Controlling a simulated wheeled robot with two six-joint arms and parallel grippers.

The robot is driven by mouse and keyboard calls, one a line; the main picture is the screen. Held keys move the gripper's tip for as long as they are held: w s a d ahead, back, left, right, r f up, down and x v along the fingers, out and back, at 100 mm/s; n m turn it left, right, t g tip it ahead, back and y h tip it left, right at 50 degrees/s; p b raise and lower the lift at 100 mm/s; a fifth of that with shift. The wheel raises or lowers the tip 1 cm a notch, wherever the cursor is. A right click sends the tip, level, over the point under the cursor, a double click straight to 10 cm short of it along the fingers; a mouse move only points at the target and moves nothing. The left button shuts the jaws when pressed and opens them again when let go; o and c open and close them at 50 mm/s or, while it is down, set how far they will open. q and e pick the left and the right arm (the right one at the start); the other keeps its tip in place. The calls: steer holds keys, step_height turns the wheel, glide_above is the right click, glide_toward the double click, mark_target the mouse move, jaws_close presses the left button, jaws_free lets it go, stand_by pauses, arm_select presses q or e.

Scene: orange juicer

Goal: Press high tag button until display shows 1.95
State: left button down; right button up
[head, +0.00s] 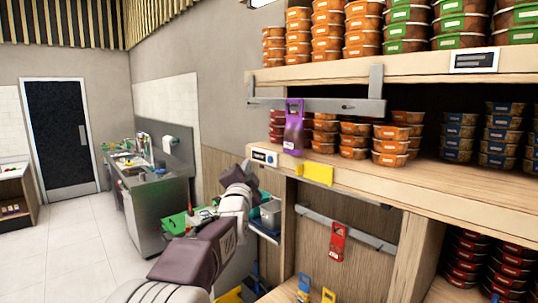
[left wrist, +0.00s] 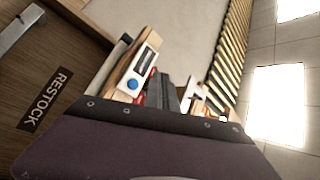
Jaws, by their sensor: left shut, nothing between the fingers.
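A white price tag (head: 473,60) with a dark-framed display is on the upper shelf edge at the top right of the head view. A lower tag (head: 265,157) with a blue button is at the left end of the middle shelf edge. A tag with a dark display and a blue button (left wrist: 133,84) shows in the left wrist view, tilted. I cannot read any digits. My left gripper (head: 247,170) is shut and empty, just below and left of the lower tag; contact cannot be told. My right gripper is out of view.
Stacked food tubs (head: 390,145) fill the shelves. A purple item (head: 293,127) hangs from a grey rail, and a yellow card (head: 318,173) is on the shelf edge beside the lower tag. A sink counter (head: 150,185) stands at the left. A RESTOCK label (left wrist: 45,100) shows in the wrist view.

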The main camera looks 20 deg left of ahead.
mark_target(270, 159)
arm_select(q)
steer(key=shift+w+d+p, duration=0.35)
steer(key=shift+w+p, duration=0.1)
steer(key=shift+w, duration=0.35)
steer(key=shift+w+d+p, duration=0.3)
steer(key=shift+w+p, duration=0.15)
steer(key=shift+w, duration=0.4)
steer(key=shift+w+d+p, duration=0.35)
steer(key=shift+w+p, duration=0.1)
steer(key=shift+w, duration=0.35)
steer(key=shift+w+d, duration=0.15)
steer(key=shift+w, duration=0.25)
steer(key=shift+w+d+p, duration=0.15)
steer(key=shift+w+p, duration=0.2)
steer(key=shift+p, duration=0.25)
stand_by(0.5)
steer(key=shift+s+a+b, duration=0.25)
steer(key=shift+s+b, duration=0.5)
